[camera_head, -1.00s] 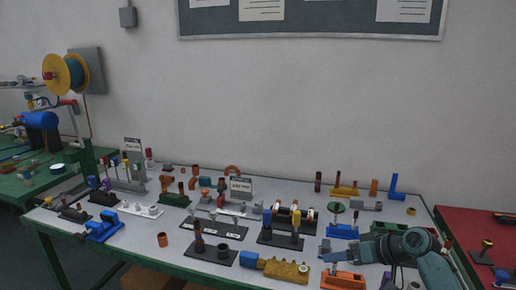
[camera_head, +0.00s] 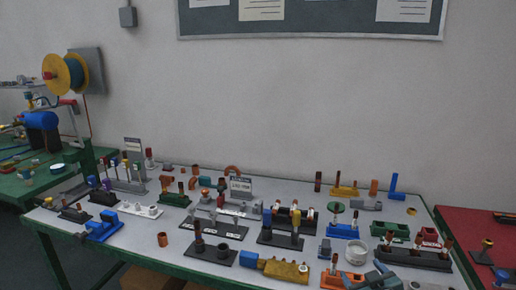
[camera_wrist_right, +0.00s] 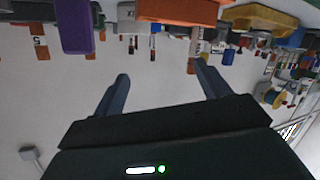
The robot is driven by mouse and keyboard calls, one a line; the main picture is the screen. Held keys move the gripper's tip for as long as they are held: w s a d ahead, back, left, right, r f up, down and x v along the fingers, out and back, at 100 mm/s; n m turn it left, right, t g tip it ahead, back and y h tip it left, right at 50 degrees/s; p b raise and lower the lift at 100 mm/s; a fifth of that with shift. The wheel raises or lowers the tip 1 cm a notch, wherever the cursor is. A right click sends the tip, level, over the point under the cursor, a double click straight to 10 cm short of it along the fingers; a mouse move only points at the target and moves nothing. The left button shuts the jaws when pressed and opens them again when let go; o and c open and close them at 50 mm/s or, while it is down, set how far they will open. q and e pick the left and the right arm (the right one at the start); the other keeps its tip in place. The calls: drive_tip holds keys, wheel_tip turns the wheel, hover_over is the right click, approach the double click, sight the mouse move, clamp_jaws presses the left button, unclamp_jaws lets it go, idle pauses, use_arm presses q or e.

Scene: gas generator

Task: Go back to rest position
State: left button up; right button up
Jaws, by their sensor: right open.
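My right gripper (camera_head: 366,275) shows only in part at the bottom edge of the head view, low at the right front of the workbench (camera_head: 130,250). In the right wrist view its two fingers (camera_wrist_right: 162,86) stand wide apart with nothing between them. The picture there looks upside down, with the bench parts along the top. An orange block (camera_wrist_right: 180,10) and a purple block (camera_wrist_right: 75,27) are near, beyond the fingertips. My left gripper is not in view.
The bench carries many small parts. A white ring (camera_head: 356,252), a black holder with brown pegs (camera_head: 415,258) and an orange block (camera_head: 338,280) are near my right gripper. A red table (camera_head: 475,225) stands right, a green table (camera_head: 25,190) left.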

drive_tip(key=s+a+f+g+y, duration=0.1)
drive_tip(key=s+a+f, duration=0.2)
drive_tip(key=s, duration=0.6)
drive_tip(key=s+a+f+g+y, duration=0.1)
drive_tip(key=s+a+f, duration=0.3)
drive_tip(key=s, duration=0.6)
drive_tip(key=s+a+f+g, duration=0.2)
drive_tip(key=s+a+f, duration=0.2)
drive_tip(key=s, duration=0.5)
drive_tip(key=shift+s+a+m+y, duration=0.4)
drive_tip(key=shift+a, duration=0.45)
